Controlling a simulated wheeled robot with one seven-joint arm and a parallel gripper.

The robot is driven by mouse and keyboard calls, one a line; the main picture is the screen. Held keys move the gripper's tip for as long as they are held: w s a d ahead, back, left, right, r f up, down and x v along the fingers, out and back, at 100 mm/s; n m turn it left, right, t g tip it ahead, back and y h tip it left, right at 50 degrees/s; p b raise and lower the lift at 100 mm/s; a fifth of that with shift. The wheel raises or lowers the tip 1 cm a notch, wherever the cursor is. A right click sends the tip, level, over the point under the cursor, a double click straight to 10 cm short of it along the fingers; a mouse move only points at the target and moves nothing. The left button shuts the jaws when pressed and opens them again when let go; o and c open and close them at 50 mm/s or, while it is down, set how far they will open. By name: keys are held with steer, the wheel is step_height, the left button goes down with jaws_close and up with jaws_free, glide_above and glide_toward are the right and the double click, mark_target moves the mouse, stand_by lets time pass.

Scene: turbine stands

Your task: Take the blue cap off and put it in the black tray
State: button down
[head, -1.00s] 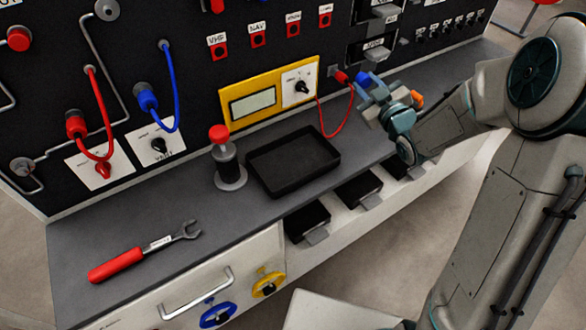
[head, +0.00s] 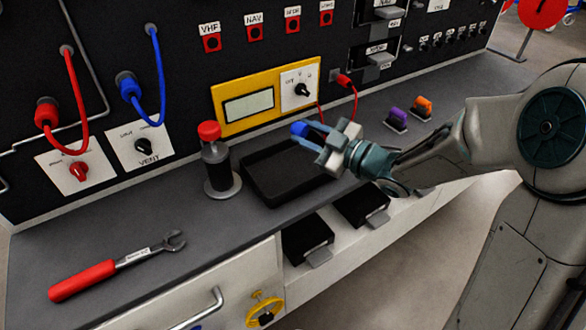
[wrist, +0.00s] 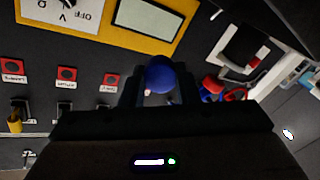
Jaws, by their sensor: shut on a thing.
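The blue cap (head: 300,129) is between the fingertips of my gripper (head: 310,136), which is shut on it. The cap also shows in the wrist view (wrist: 160,74), as a round blue end between the two dark fingers. The cap and gripper are above the right part of the black tray (head: 262,185) in the head view; how high above it I cannot tell. The tray lies on the grey bench top, and its visible part is empty. My gripper and wrist hide its right part.
A red-topped black cylinder (head: 215,160) stands just left of the tray. A red-handled wrench (head: 115,266) lies at the front left. Purple (head: 397,119) and orange (head: 421,107) caps stand to the right. A red cable (head: 354,98) hangs from the panel behind.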

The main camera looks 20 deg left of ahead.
steer(key=shift+f+b, duration=0.7)
steer(key=shift+f, duration=0.75)
steer(key=c, duration=1)
jaws_free()
steer(key=p+v, duration=0.1)
steer(key=v, duration=1.3)
steer(key=shift+w+r, duration=0.1)
steer(key=shift+a, duration=0.1)
